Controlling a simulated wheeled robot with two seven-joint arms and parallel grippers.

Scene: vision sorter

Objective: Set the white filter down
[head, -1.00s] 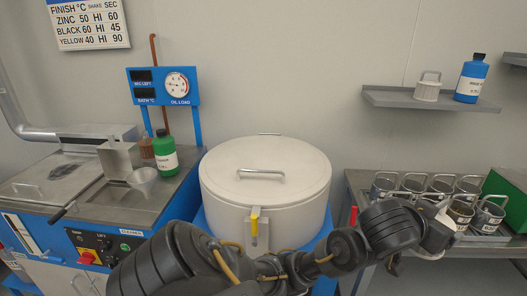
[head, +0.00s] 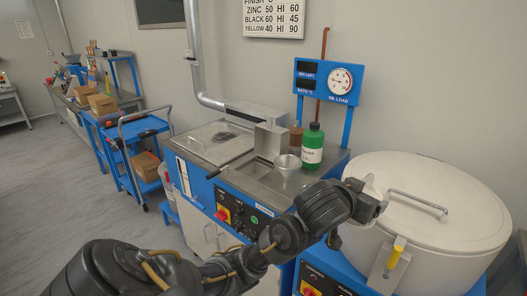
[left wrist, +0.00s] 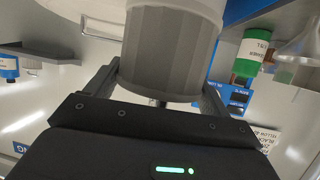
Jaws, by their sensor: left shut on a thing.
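The white filter (left wrist: 168,50) is a pale cylinder with a grey ribbed body and a smooth white rim. It fills the space between the fingers of my left gripper (left wrist: 162,88) in the left wrist view. My left gripper is shut on it. In the head view my left gripper (head: 374,200) is over the left edge of the large white drum (head: 450,215). Only a small pale part of the filter shows there, mostly hidden by the gripper. My right gripper is not in view.
Left of the drum stands a blue machine with a steel top (head: 240,180). A green bottle (head: 313,150) and a clear-looking cup (head: 287,166) stand on it. A blue gauge panel (head: 328,82) rises behind. A blue cart (head: 140,130) is further left, with open floor before it.

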